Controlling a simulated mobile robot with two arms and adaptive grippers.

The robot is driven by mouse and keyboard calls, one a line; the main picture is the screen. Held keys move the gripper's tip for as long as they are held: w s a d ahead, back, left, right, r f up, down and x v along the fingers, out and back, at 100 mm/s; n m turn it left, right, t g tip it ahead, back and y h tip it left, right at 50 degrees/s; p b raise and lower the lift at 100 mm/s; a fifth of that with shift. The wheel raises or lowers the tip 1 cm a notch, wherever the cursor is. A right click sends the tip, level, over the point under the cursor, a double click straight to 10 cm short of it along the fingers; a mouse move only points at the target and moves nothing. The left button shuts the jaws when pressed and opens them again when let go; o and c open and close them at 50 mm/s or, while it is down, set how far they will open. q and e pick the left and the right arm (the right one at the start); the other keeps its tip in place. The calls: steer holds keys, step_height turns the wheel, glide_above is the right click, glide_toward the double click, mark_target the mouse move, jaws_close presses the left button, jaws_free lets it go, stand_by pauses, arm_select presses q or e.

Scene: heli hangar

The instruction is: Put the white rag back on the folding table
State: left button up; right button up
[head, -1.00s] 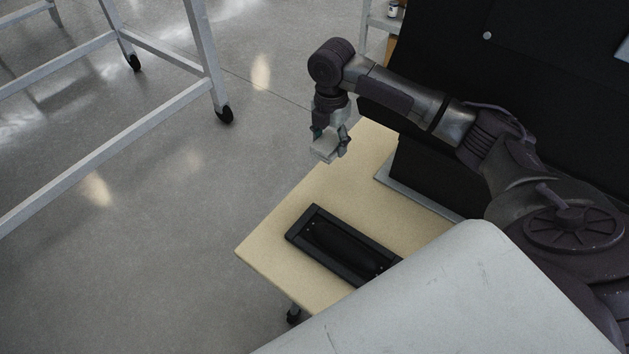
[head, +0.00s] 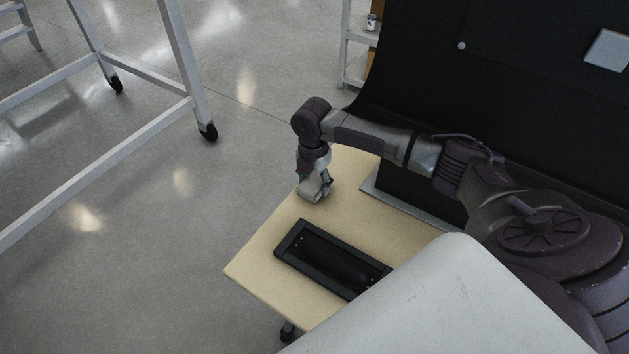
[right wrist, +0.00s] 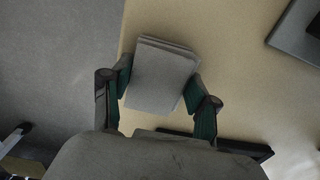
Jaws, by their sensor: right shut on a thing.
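The white rag (right wrist: 163,75) is a folded, pale grey-white pad between the fingers of my right gripper (right wrist: 157,95). In the head view the rag (head: 313,191) shows below the right gripper (head: 316,180), low over the far left part of the folding table (head: 260,255). The table has a light wooden top. My right gripper is shut on the rag. I cannot tell whether the rag touches the table top. My left gripper is not in view.
A black tray-like case (head: 330,258) lies on the table nearer to me. A dark panel on a grey base (head: 415,212) stands at the table's right. A wheeled metal frame (head: 180,60) stands on the floor at left. The table top between rag and case is bare.

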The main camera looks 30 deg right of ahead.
mark_target(314, 182)
steer(key=shift+f, duration=0.1)
steer(key=o, duration=1.2)
step_height(314, 182, up, 12)
steer(key=shift+a+r, duration=0.1)
steer(key=shift+r, duration=0.05)
